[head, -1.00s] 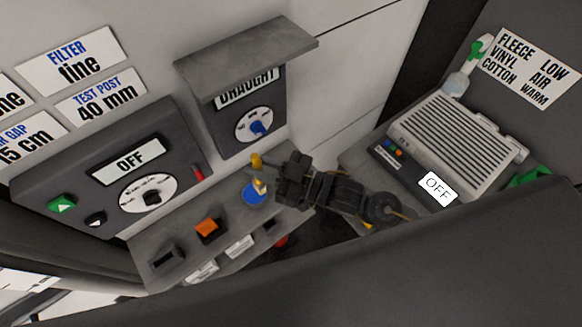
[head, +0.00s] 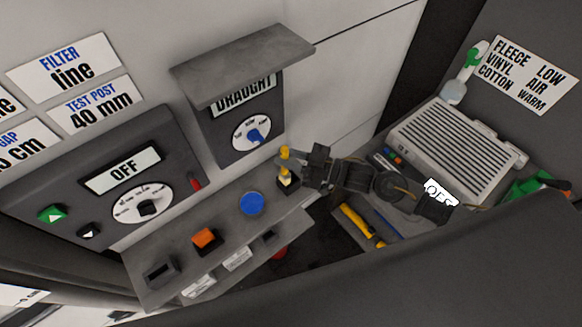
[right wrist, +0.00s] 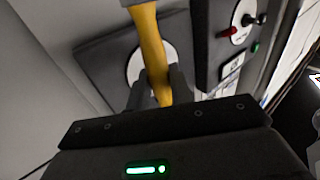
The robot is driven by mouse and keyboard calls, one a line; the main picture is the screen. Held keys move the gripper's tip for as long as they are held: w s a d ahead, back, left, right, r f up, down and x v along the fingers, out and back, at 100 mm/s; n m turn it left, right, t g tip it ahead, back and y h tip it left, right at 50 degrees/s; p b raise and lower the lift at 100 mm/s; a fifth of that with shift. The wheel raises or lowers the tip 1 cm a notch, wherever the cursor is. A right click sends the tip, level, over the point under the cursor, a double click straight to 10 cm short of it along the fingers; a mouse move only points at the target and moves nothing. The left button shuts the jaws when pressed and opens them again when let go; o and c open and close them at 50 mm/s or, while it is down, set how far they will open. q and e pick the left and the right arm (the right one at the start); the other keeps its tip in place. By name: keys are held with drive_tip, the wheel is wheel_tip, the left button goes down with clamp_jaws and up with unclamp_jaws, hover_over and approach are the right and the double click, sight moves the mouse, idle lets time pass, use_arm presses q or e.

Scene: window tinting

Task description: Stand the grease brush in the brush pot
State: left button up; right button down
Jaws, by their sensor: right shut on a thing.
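The grease brush (head: 285,154) has a yellow handle with a pale lower part and is roughly upright above the right end of the grey shelf. My right gripper (head: 300,168) is shut on its handle, coming in from the right. In the right wrist view the yellow handle (right wrist: 152,48) runs between the two dark fingers. My left gripper is not in view.
The grey shelf (head: 222,222) also carries a blue disc (head: 252,203), an orange block (head: 204,238) and a black socket (head: 160,272). The draught box (head: 240,115) overhangs behind. A ribbed heater unit (head: 455,145) and yellow-handled tools (head: 358,221) are at the right.

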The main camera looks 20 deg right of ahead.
drive_tip(key=shift+s+d+f, duration=0.15)
drive_tip(key=shift+f, duration=0.45)
drive_tip(key=f+b, duration=0.2)
drive_tip(key=f, duration=0.1)
drive_tip(key=f+b, duration=0.1)
drive_tip(key=b, duration=0.1)
drive_tip(key=shift+w+d+f, duration=0.2)
drive_tip(key=shift+d+f, duration=0.1)
drive_tip(key=c, duration=1.7)
unclamp_jaws()
drive_tip(key=o, duration=0.4)
drive_tip(key=shift+w+r, duration=0.1)
drive_tip(key=shift+w, duration=0.15)
drive_tip(key=shift+o, duration=0.2)
drive_tip(key=shift+r, duration=0.2)
